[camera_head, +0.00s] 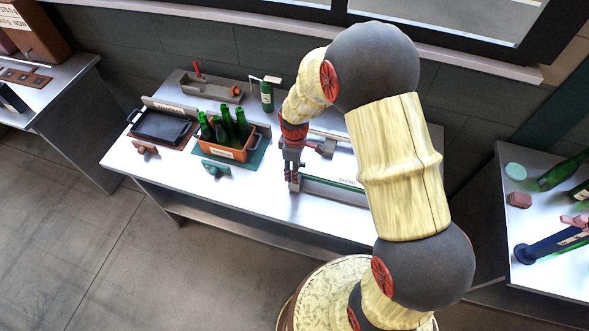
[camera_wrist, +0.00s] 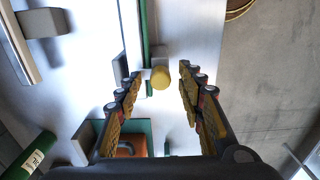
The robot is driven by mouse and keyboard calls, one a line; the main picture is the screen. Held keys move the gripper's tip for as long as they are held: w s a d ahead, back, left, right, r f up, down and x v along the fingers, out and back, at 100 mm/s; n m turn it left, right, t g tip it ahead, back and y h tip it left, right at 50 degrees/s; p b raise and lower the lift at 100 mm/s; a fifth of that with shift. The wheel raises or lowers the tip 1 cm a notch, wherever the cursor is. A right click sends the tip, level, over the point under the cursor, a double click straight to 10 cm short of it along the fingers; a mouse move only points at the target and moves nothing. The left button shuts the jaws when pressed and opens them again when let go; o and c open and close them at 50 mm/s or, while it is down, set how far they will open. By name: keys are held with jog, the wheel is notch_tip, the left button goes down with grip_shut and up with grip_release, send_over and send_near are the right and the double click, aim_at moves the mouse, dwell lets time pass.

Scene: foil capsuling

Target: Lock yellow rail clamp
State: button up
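The yellow rail clamp shows in the wrist view as a round yellow knob (camera_wrist: 160,77) at the end of a rail with a green strip (camera_wrist: 145,30). My gripper (camera_wrist: 157,83) is open, with one finger on each side of the knob. Gaps show between the fingers and the knob, and I see no contact. In the head view my gripper (camera_head: 291,172) points down at the left end of the green-striped rail (camera_head: 333,184). The yellow knob cannot be made out there, and part of the rail is behind my arm.
An orange crate of green bottles (camera_head: 223,152) stands left of my gripper on the workbench (camera_head: 240,200). A green bottle (camera_head: 267,97) stands behind. A grey block with a red knob (camera_head: 325,147) is close on the right.

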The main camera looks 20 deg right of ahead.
notch_tip(320, 180, up, 12)
dwell(0.6)
dwell(0.5)
jog(key=s+r+m+t+b, duration=0.2)
jog(key=s+r+m+b, duration=0.3)
jog(key=s, duration=0.6)
jog(key=s+r+m+t+b, duration=0.3)
jog(key=s+b, duration=0.4)
jog(key=s, duration=0.3)
jog(key=r+m, duration=0.1)
jog(key=m, duration=0.1)
jog(key=shift+s+d+r+m+t, duration=0.3)
jog(key=shift+s+r+m, duration=0.05)
jog(key=shift+r+m, duration=0.05)
